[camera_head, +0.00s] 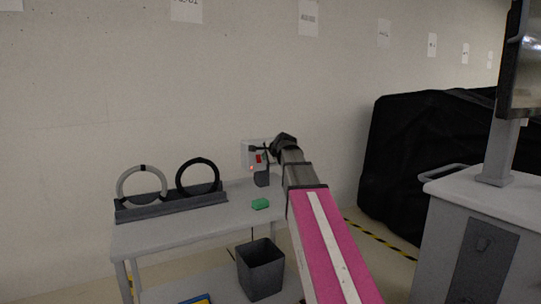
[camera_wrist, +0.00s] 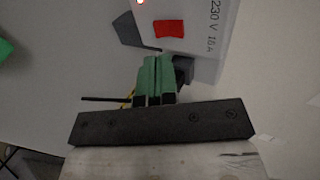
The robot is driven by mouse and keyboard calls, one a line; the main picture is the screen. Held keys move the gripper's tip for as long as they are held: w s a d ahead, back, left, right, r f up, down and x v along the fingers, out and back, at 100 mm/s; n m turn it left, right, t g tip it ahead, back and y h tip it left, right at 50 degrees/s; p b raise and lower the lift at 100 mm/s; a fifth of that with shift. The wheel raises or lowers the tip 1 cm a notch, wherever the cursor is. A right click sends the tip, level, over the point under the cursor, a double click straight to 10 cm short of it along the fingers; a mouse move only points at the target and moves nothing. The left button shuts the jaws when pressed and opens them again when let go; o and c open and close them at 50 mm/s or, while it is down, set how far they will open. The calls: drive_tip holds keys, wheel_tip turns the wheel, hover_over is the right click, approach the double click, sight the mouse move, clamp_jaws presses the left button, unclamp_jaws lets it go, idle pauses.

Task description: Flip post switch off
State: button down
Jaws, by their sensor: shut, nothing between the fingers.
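The post switch is a light grey box (camera_head: 250,150) on a short dark post at the back right of the table. It carries a red rocker (camera_head: 258,158) and a small glowing red light (camera_head: 252,168). In the wrist view the box (camera_wrist: 205,30) bears the print "230 V 16 A", with the red rocker (camera_wrist: 169,29) and the lit light (camera_wrist: 140,2). My gripper (camera_wrist: 158,58) is shut and empty, its green fingertips just below the rocker in that view. Whether they touch the box I cannot tell. The rocker's tilt is not clear.
A green block (camera_head: 261,203) lies on the grey table (camera_head: 160,239). A dark rack (camera_head: 170,206) holds two rings at left. A dark bin (camera_head: 261,270) stands below. A black covered cart (camera_head: 405,150) and a grey cabinet (camera_head: 500,199) stand at right.

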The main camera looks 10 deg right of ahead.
sight(258, 161)
drive_tip(key=x, duration=0.7)
drive_tip(key=shift+w+a+f+t, duration=0.1)
drive_tip(key=shift+w+f+t, duration=0.15)
drive_tip(key=shift+t, duration=0.15)
drive_tip(key=shift+r, duration=0.1)
